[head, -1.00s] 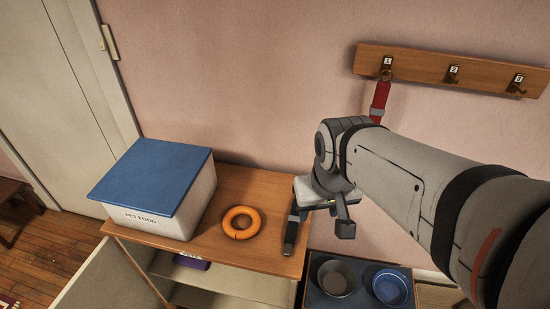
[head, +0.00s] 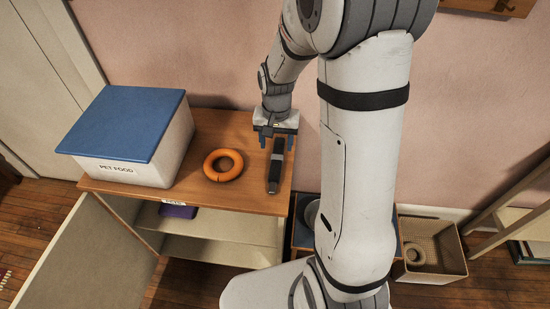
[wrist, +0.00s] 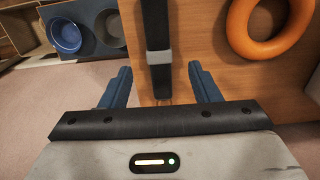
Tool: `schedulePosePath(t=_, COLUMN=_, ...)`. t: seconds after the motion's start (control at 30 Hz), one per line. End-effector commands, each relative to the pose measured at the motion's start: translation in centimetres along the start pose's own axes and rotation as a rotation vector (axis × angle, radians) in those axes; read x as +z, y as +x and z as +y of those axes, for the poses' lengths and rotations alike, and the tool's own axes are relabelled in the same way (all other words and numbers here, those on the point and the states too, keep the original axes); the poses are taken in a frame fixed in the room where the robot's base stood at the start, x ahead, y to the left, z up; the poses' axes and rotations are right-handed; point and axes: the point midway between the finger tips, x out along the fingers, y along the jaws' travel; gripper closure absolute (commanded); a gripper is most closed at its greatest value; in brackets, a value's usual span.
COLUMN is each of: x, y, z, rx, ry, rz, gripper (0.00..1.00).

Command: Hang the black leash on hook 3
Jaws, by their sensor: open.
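The black leash (head: 274,178), a dark strap with a grey band, lies on the wooden cabinet top (head: 240,199) near its right end. It also shows in the wrist view (wrist: 156,25), running between the fingers. My gripper (head: 277,145) is open over the wall-side end of the leash, with one blue finger on each side. In the wrist view my gripper (wrist: 159,72) has a gap on both sides of the leash. Only the lower edge of the hook rack (head: 490,8) shows at the top right; hook 3 is out of view.
An orange ring (head: 223,152) lies left of the leash. A pet food box (head: 130,172) with a blue lid stands at the left end. The cabinet door (head: 85,265) hangs open. Bowls (wrist: 64,35) sit on a lower stand, and a basket (head: 440,250) stands right.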

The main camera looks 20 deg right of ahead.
Motion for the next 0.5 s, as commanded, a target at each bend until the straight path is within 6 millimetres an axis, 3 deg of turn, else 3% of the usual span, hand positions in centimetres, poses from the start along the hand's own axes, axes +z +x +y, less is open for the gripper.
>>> schedulePosePath(t=0.5, x=-0.1, y=6.4, z=0.2, rx=0.001, ry=0.001, rz=-0.002, gripper=0.44)
